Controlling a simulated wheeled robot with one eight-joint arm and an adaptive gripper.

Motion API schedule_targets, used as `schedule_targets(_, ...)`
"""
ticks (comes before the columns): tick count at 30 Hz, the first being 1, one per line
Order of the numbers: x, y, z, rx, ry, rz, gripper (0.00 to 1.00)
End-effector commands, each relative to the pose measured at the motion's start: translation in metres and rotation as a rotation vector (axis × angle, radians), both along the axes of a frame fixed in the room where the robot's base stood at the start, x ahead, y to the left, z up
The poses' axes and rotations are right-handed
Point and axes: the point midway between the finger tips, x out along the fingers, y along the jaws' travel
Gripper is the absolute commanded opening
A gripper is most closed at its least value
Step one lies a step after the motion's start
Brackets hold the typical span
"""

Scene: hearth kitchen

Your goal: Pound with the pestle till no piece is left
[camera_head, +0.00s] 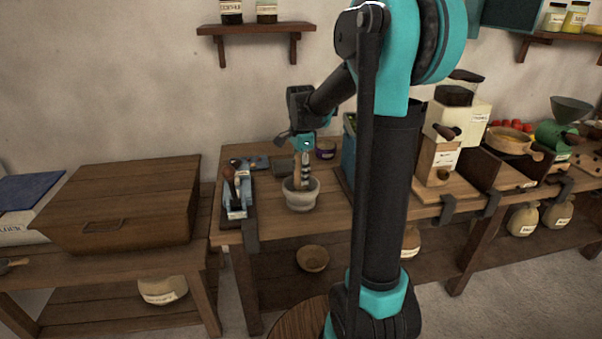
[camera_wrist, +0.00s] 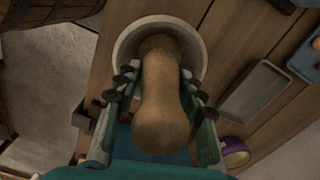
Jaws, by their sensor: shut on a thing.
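A pale stone mortar (camera_head: 301,199) stands on the wooden bench, near its front edge; its rim and inner wall also show in the wrist view (camera_wrist: 128,42). My gripper (camera_head: 302,165) is above the mortar, pointing down. It is shut on a wooden pestle, which fills the middle of the wrist view (camera_wrist: 165,110) between the two fingers. The pestle's lower end is inside the mortar's mouth. The pestle and fingers cover most of the bowl, so I cannot tell what lies in it.
A tray with dark-handled tools (camera_head: 237,192) is left of the mortar. A purple-lidded jar (camera_head: 325,149) stands behind it. A teal box (camera_head: 349,150) is close on the right. A large wooden chest (camera_head: 125,205) is on the left table. A wooden bowl (camera_head: 312,259) sits below.

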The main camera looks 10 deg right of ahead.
Motion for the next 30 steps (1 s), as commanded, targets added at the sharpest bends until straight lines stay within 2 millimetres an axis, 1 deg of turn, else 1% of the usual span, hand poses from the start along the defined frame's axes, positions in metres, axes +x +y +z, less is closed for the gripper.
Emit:
schedule_targets(5,0.0,0.0,0.012,0.0,0.0,0.0,0.0)
schedule_targets(21,0.0,0.0,0.061,0.0,0.0,0.0,0.0)
schedule_targets(25,0.0,0.0,0.068,0.0,0.0,0.0,0.0)
schedule_targets(30,0.0,0.0,0.07,0.0,0.0,0.0,0.0)
